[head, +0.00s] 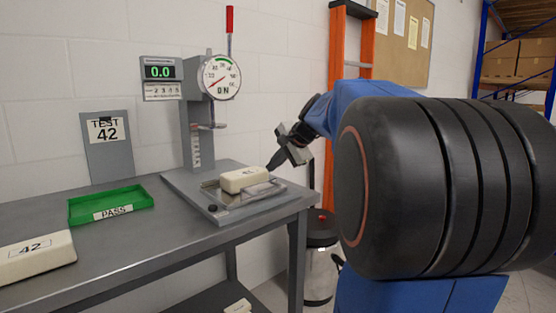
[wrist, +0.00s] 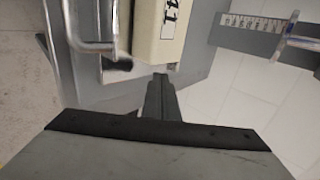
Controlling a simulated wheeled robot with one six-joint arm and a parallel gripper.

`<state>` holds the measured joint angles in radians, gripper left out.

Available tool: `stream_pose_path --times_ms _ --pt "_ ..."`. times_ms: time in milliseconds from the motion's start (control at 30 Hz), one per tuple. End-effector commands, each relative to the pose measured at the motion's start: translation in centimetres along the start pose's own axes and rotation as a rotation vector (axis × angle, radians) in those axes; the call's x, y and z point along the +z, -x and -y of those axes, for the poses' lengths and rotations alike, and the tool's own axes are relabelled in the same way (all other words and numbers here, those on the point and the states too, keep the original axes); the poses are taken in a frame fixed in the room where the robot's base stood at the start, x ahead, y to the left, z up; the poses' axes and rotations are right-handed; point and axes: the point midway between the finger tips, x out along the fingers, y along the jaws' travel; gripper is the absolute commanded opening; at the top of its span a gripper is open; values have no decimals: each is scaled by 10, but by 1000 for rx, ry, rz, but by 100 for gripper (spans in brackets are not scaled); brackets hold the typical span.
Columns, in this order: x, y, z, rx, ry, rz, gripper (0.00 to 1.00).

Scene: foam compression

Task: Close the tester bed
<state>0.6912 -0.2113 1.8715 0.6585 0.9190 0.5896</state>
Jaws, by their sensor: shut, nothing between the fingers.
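The tester (head: 193,135) stands on the bench with its column, round dial and red-tipped lever. Its metal bed (head: 222,200) lies on the base, out to the right of the column. A cream foam block (head: 245,180) lies on the bed, to the right of and below the press foot (head: 208,126). The block shows "41" in the wrist view (wrist: 155,35). A silver bar handle (wrist: 88,46) shows left of the block there. My gripper (head: 272,166) is shut and empty, just beyond the block's right end. Its fingertips (wrist: 160,78) are close to the block; contact is unclear.
A green PASS tray (head: 75,212) and a cream block labelled 42 (head: 35,258) are at the left. A TEST 42 sign (head: 107,160) stands behind. The display (head: 159,72) reads 0.0. A bin (head: 320,260) and orange ladder (head: 350,50) stand beyond the bench's right end.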

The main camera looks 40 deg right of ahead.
Motion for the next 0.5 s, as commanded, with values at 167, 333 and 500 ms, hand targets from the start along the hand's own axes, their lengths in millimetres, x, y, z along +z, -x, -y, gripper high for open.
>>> stream_pose_path --times_ms 167,333,500 --pt "1 -33 0 1 1 2 0" --pt "1 -53 13 0 1 2 0" --pt "0 -64 24 0 0 0 0"
